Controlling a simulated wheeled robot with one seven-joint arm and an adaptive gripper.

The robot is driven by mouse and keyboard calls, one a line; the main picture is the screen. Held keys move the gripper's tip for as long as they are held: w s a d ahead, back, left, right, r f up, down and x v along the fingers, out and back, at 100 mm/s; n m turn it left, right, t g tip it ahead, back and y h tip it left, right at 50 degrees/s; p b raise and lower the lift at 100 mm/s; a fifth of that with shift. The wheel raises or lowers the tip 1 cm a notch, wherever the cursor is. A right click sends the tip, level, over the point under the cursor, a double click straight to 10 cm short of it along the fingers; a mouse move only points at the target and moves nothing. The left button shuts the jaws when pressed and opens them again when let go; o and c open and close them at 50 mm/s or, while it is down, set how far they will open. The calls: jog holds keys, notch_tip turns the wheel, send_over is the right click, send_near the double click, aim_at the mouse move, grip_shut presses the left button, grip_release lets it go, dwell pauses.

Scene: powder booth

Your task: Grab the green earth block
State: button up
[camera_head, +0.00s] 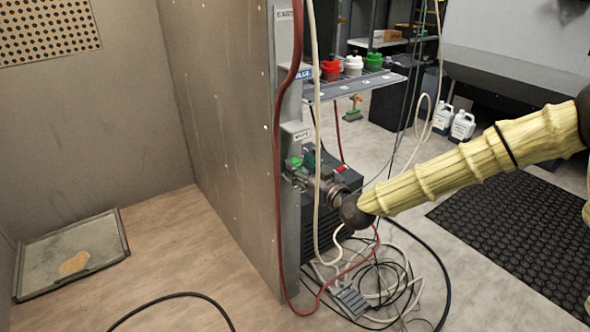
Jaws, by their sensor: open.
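A small green block (294,162), which looks like the earth block, sits at the front edge of the booth's metal post, just below a white label. My gripper (296,173) is open, with its fingertips at the post right beside this block. The fingers partly overlap the block, and I cannot tell whether they touch it. My arm comes in from the right in a pale yellow ribbed cover.
Red and cream hoses (277,150) hang down the post close to my gripper. Cables (385,275) lie coiled on the floor below. A shelf (360,88) with red, white and green-lidded pots stands behind. A dark mat (520,240) lies at right.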

jog(key=shift+x, duration=1.35)
grip_shut()
